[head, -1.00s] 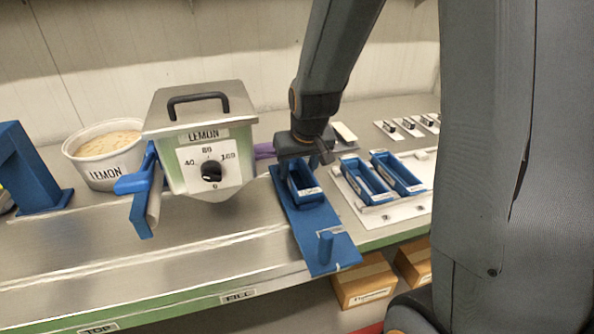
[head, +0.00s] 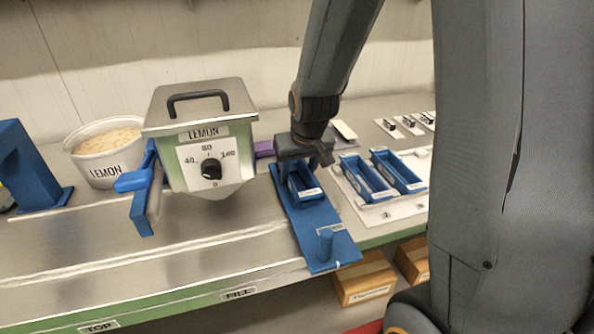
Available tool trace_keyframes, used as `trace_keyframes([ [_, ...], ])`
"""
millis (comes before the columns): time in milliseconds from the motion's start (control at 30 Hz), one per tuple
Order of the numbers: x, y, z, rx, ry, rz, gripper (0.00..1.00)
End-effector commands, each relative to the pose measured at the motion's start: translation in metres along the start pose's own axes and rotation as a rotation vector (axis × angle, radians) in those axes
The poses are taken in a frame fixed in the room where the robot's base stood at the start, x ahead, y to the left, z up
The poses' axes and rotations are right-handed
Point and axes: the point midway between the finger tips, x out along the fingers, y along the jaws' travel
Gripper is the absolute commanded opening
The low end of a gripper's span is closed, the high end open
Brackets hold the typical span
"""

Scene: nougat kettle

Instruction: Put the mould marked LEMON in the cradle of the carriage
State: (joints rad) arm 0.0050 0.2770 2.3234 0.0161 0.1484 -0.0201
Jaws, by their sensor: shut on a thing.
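My gripper (head: 305,160) points down and is shut on a small blue mould (head: 305,184). The mould is an open trough with a white label on its near end; the lettering is too small to read. It is at the blue carriage (head: 318,228), a long plate with an upright peg at its near end. The mould is over the carriage's far half; the cradle under it is hidden, so I cannot tell whether it is seated. Two more blue moulds, a left one (head: 367,180) and a right one (head: 398,170), stand on a white board to the right.
A kettle (head: 202,138) labelled LEMON, with a dial and a blue lever (head: 134,181), stands left of the carriage. Further left are a white tub (head: 104,168) marked LEMON and a blue frame (head: 30,172). Cardboard boxes (head: 364,282) sit below the bench.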

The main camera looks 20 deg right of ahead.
Motion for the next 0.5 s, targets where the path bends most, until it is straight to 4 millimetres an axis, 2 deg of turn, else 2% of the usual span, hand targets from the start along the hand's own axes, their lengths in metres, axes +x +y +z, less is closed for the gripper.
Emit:
trace_keyframes([
  [167,-0.0004,0.0000,-0.0005,0.000,0.001,0.000,0.16],
  [200,-0.0004,0.0000,-0.0006,0.000,0.001,0.000,0.50],
  [300,-0.0004,0.0000,-0.0005,0.000,0.001,0.000,0.67],
  [500,-0.0003,0.0000,-0.0003,0.000,0.001,0.000,0.69],
])
